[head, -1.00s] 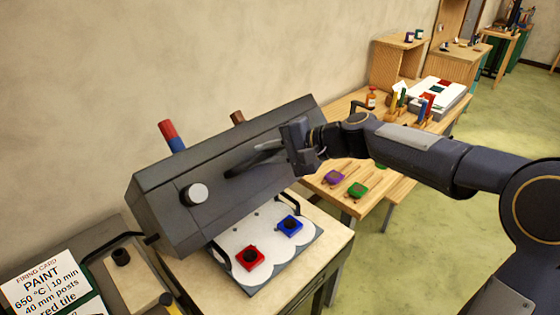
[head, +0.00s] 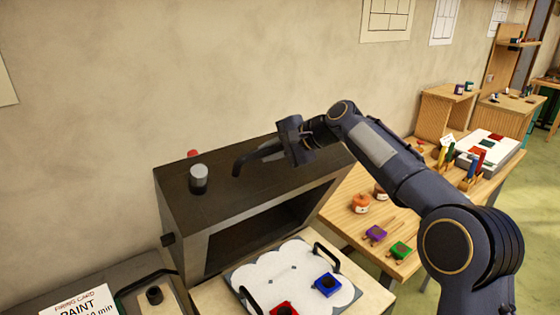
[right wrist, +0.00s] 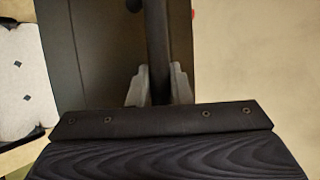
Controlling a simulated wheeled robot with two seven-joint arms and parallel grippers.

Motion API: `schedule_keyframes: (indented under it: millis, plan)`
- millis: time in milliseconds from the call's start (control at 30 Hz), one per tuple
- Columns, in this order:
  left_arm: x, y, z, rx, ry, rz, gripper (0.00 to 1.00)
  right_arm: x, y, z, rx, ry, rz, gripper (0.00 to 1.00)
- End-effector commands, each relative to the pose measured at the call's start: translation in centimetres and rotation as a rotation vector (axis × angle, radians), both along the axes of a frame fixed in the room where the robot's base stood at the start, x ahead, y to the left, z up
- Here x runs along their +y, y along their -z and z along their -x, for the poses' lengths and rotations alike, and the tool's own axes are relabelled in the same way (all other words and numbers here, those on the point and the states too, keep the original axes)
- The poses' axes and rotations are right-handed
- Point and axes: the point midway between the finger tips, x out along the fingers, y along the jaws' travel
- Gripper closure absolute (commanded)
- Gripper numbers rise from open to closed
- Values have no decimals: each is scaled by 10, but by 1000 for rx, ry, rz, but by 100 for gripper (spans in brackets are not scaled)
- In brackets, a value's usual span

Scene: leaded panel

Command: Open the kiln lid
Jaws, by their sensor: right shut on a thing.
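The kiln lid (head: 205,218) is a dark grey box shell. It is tilted far up, with its hollow underside facing forward over the kiln bed. A pale round knob (head: 198,178) and a dark bar handle (head: 262,156) are on its outer face. My right gripper (head: 285,150) is shut on the handle at its right part. In the right wrist view the two fingers (right wrist: 155,85) close around the dark bar, with the lid's face (right wrist: 100,50) behind. My left gripper is not in view.
A white shelf (head: 295,268) with dark handles lies below the lid, carrying a red tile (head: 284,308) and a blue tile (head: 327,285). A firing card (head: 80,302) stands at lower left. A wooden bench (head: 350,222) with jars and purple and green pieces is to the right.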

Motion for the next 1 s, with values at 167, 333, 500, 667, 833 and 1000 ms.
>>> schedule_keyframes:
  millis: [167, 333, 500, 667, 833, 1000]
  plan:
    - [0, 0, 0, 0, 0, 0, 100, 9, -4, -12, -1, 1, -4, 100]
    - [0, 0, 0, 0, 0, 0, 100, 13, -6, -17, -1, 4, -6, 100]
    - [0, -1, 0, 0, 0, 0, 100, 14, -7, -18, -2, 3, -5, 100]
    - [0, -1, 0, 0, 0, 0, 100, 14, -7, -18, -2, 3, -5, 100]
    - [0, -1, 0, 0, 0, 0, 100, 14, -7, -18, -3, 3, -5, 79]
    - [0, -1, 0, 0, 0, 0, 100, 13, -7, -18, -2, 2, -4, 60]
